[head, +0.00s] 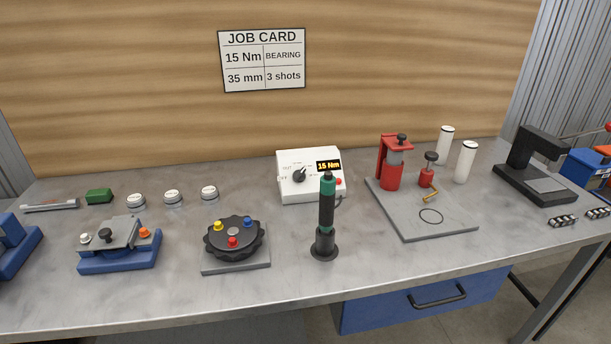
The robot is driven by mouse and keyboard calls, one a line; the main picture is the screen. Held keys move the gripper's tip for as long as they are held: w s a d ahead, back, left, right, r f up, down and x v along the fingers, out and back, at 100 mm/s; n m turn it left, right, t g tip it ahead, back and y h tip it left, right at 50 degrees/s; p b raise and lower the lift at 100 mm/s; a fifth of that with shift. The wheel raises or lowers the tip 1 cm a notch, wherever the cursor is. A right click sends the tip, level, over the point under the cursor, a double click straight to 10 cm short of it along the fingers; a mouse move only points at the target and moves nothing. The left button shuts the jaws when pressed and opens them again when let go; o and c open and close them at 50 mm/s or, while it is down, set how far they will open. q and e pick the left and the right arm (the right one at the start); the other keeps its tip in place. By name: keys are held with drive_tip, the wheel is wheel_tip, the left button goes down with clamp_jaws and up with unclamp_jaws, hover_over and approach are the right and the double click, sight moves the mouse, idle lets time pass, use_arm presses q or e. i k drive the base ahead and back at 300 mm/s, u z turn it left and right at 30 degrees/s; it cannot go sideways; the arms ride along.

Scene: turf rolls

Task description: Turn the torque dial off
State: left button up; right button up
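The torque dial (299,175) is a dark round knob on the sloped front of a white control box (290,192) at the back middle of the bench. Its pointer seems to lean to the upper right, but the small labels around it are too small to read surely. The box's display (328,166) is lit and reads 15 Nm in orange. A small red button or lamp (338,182) sits below the display. Neither of my grippers shows in the head view.
A black and green screwdriver (327,215) stands upright in a holder in front of the box's right side. A black round fixture (233,238) with coloured knobs is at front left. A grey plate (440,224) with red tools is at right.

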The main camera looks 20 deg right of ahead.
sight(299, 174)
drive_tip(key=k, duration=0.65)
drive_tip(key=z, duration=0.45)
drive_tip(key=i, duration=1.1)
drive_tip(key=z, duration=0.7)
